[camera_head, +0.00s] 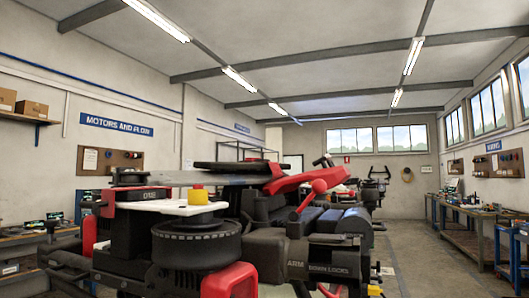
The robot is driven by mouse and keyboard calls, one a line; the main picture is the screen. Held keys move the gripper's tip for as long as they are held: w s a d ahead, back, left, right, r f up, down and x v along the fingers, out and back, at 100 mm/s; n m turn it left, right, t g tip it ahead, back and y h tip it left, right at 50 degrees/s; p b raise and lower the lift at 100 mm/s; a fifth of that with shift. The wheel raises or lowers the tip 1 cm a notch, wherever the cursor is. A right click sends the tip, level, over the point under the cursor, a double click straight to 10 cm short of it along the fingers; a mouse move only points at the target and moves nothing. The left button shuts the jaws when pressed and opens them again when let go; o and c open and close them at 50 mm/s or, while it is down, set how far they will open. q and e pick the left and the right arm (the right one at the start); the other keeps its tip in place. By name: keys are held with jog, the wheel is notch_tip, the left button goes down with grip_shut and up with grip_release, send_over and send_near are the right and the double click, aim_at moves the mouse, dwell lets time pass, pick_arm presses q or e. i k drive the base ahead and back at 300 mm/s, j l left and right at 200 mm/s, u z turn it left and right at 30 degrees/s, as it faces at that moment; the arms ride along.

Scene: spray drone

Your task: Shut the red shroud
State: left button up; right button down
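A spray drone fills the lower middle of the head view, close to me. A long red cover (306,179), which looks like the red shroud, lies across its top and slopes upward to the right. A red lever with a round knob (319,186) stands in front of it. I cannot tell from here whether the cover is open or seated. A round black motor (196,243) sits in front at the left, with a yellow cap (198,195) above it on a white plate. Neither of my grippers shows in this view.
A red curved guard (230,281) stands low in front of the motor. Workbenches line the left wall and the right wall (470,222). The floor (425,265) at the right is clear.

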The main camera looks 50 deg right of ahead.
aim_at(334, 176)
jog(key=l+u, duration=0.15)
jog(key=u, duration=0.2)
jog(key=k+l+u, duration=0.1)
jog(key=u, duration=0.3)
jog(key=l+u, duration=0.1)
jog(key=u, duration=0.25)
jog(key=k+l, duration=1.3)
jog(key=l, duration=0.1)
